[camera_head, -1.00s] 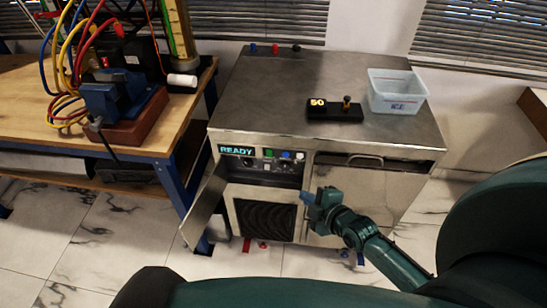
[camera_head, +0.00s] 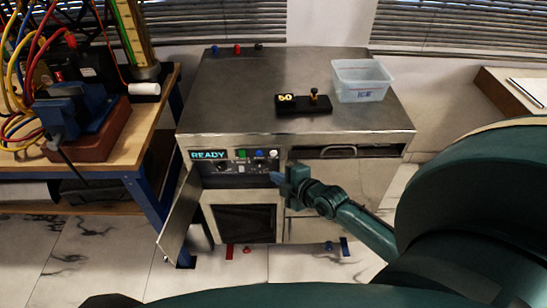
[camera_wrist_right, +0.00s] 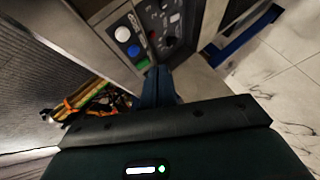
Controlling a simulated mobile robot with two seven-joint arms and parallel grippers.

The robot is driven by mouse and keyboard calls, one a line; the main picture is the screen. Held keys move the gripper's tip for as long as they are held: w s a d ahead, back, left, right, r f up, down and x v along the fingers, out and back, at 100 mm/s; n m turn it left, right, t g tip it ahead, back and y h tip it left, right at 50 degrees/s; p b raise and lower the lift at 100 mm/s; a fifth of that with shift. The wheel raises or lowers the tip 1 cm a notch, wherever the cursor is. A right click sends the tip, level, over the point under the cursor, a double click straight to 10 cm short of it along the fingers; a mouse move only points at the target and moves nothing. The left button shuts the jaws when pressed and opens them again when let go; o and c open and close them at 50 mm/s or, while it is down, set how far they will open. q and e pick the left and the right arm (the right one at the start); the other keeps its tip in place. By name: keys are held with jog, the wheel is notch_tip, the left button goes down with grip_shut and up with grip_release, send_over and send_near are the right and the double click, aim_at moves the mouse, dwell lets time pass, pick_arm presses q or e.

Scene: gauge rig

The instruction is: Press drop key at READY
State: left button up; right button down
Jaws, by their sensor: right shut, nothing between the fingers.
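The steel machine's control panel (camera_head: 232,169) has a lit display (camera_head: 208,155) reading READY. Beside the display are a green button (camera_head: 241,154), a blue button (camera_head: 259,154) and a white button (camera_head: 273,154). In the right wrist view the white button (camera_wrist_right: 122,34), blue button (camera_wrist_right: 134,51) and green button (camera_wrist_right: 142,63) stand in a row. I cannot read which is the drop key. My right gripper (camera_head: 280,178) is shut and empty, just below and right of the buttons. Its fingers also show in the right wrist view (camera_wrist_right: 160,80). Contact with the panel cannot be told.
An open metal flap (camera_head: 180,218) hangs left of the panel. A drawer with a handle (camera_head: 340,151) is to the right. A wooden workbench (camera_head: 135,130) stands left.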

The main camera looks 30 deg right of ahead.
aim_at(274, 153)
pick_arm(q)
jog(key=shift+w+d+f+h+b, duration=0.15)
jog(key=shift+f+b, duration=0.2)
jog(key=shift+b, duration=0.3)
jog(key=shift+d+f+h+b, duration=0.15)
jog(key=shift+f+b, duration=0.15)
jog(key=shift+b, duration=0.3)
pick_arm(e)
jog(key=w+d, duration=0.2)
jog(key=w, duration=0.2)
jog(key=shift+w+d, duration=0.25)
jog(key=shift+d, duration=0.15)
pick_arm(q)
jog(key=shift+a, duration=0.1)
jog(key=shift+f, duration=0.1)
pick_arm(e)
jog(key=shift+w, duration=0.1)
pick_arm(q)
jog(key=shift+f, duration=0.1)
pick_arm(e)
jog(key=shift+w+d, duration=0.2)
jog(key=shift+w, duration=0.1)
